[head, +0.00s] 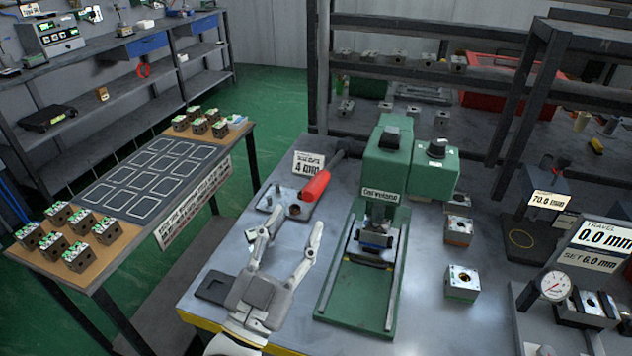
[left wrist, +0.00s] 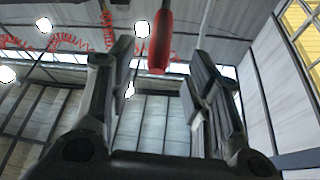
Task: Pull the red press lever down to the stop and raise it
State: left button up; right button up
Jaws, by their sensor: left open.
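The green press (head: 398,160) stands on the grey bench, with a dark lever arm coming off its left side. The arm ends in a red lever grip (head: 316,186) that points down toward the left front. My left gripper (head: 296,222) is open and empty, below and in front of the red grip, with its fingers pointing up toward it. In the left wrist view the red grip (left wrist: 161,42) shows ahead of the fingers, in the gap between them, with nothing held. My right gripper is not in view.
Metal valve blocks (head: 462,282) stand right of the press. A plate with a block (head: 290,201) and a "4 mm" sign (head: 308,164) sit behind my left gripper. A dial gauge (head: 553,285) is at the right. A side table (head: 150,180) with green-topped blocks is at the left.

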aim_at(316, 186)
pick_arm(q)
jog(key=p+x, duration=0.2)
jog(key=x, duration=0.7)
jog(key=shift+c, duration=0.5)
grip_shut()
